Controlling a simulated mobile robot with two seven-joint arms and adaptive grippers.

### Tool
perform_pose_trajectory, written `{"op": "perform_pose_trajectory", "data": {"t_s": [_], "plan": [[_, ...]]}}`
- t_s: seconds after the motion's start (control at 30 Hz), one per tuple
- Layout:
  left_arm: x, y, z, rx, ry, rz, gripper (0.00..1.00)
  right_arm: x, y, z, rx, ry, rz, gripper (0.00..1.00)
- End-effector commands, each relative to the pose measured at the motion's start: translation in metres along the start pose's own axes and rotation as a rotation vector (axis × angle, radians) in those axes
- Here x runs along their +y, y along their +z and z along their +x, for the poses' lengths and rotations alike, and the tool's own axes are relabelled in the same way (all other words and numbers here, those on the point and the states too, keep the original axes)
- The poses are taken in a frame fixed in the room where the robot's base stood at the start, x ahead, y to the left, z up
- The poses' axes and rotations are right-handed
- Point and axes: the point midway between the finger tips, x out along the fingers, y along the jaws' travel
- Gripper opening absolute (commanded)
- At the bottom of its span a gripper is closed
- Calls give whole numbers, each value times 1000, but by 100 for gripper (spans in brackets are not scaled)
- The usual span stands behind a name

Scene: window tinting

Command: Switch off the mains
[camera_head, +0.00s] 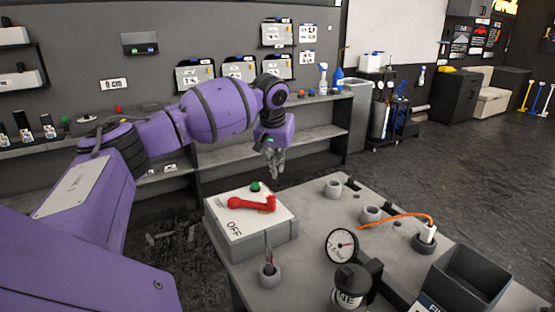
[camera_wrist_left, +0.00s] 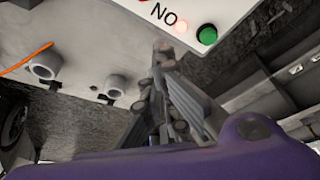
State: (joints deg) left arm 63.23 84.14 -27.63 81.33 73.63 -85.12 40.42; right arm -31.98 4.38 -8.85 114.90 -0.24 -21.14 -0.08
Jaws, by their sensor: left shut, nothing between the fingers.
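The mains switch box (camera_head: 262,238) is a pale box with a white top at the left edge of the grey bench. A red lever (camera_head: 250,203) lies across its top. A green lamp or button (camera_head: 255,187) sits behind the lever, and the word OFF is on the near side of the top. My left gripper (camera_head: 275,170) is shut and empty, pointing down above and behind the box, apart from the lever. In the left wrist view its fingers (camera_wrist_left: 163,55) show near the box edge, by the green button (camera_wrist_left: 207,35) and the upside-down word ON. My right gripper is not in view.
The grey bench (camera_head: 310,240) holds a gauge (camera_head: 342,246), several round sockets, an orange cable (camera_head: 395,217) and a dark bin (camera_head: 468,275). Behind stand wall shelves (camera_head: 318,133) with spray bottles. Open floor lies to the right.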

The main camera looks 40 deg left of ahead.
Motion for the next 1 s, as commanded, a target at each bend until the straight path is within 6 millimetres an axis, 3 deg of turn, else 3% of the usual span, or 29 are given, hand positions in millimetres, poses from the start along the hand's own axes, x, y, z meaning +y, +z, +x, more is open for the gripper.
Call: {"op": "perform_pose_trajectory", "data": {"t_s": [0.23,0.3,0.53,1.0], "plan": [[0,1,55,-3,-1,1,0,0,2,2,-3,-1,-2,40],[-2,12,42,2,-2,4,0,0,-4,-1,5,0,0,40],[0,34,35,2,0,3,0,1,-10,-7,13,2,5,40],[0,38,36,0,1,2,0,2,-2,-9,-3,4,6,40]]}}
